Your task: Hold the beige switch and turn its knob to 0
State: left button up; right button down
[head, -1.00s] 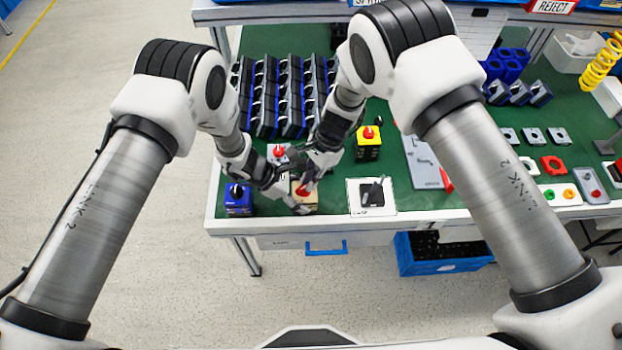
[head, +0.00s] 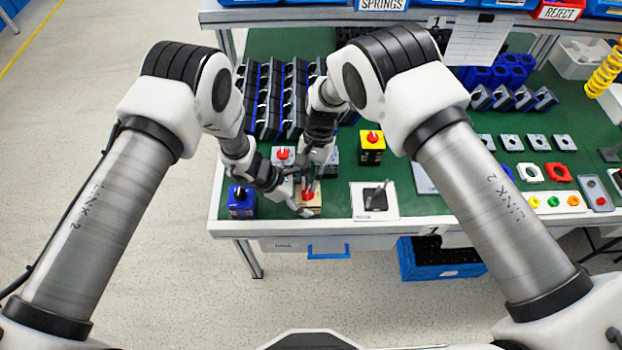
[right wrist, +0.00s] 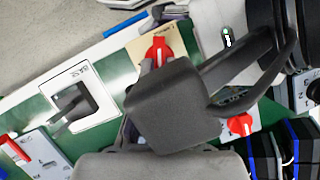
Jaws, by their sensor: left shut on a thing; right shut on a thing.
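The beige switch (head: 311,211) stands near the front edge of the green table, with a red knob (head: 308,195) on top. In the right wrist view its beige top (right wrist: 137,46) and red knob (right wrist: 158,52) show partly behind a dark finger. My left gripper (head: 302,207) is shut on the switch body from the left. My right gripper (head: 309,188) comes from above and is shut on the red knob; a finger covers part of it. The dial marks are too small to read.
A white plate with a black switch (head: 374,201) lies to the right. A yellow box with a red knob (head: 371,149) and a grey box with a red knob (head: 283,156) stand behind.

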dwell(0.3)
jog(key=c, duration=1.2)
grip_release()
jog(key=v, duration=1.2)
pick_arm(q)
jog(key=o, duration=1.2)
pick_arm(e)
jog(key=shift+f, duration=0.1)
pick_arm(q)
jog(key=shift+o, duration=0.2)
